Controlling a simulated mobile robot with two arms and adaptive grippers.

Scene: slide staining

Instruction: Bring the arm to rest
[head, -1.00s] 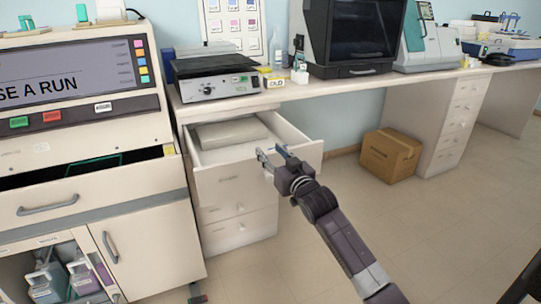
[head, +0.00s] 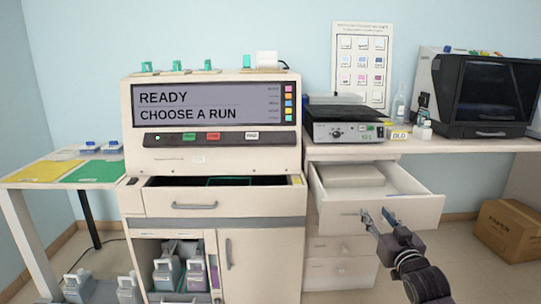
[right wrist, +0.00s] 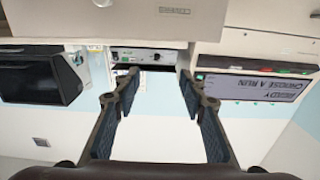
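My right gripper (head: 377,214) is in the lower right of the head view, in front of the open top drawer (head: 425,208) of the bench. Its two fingers are spread with nothing between them. In the right wrist view, which looks upside down, the open right gripper (right wrist: 160,74) shows the same empty gap. I cannot tell whether the gripper touches the drawer front. My left gripper is in neither view.
The staining machine (head: 215,171) stands left of the drawer, its screen reading "READY CHOOSE A RUN" and its upper tray partly open. A hotplate-like device (head: 345,132) sits on the bench. A cardboard box (head: 510,231) is on the floor at right. A side table (head: 22,181) holds coloured mats.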

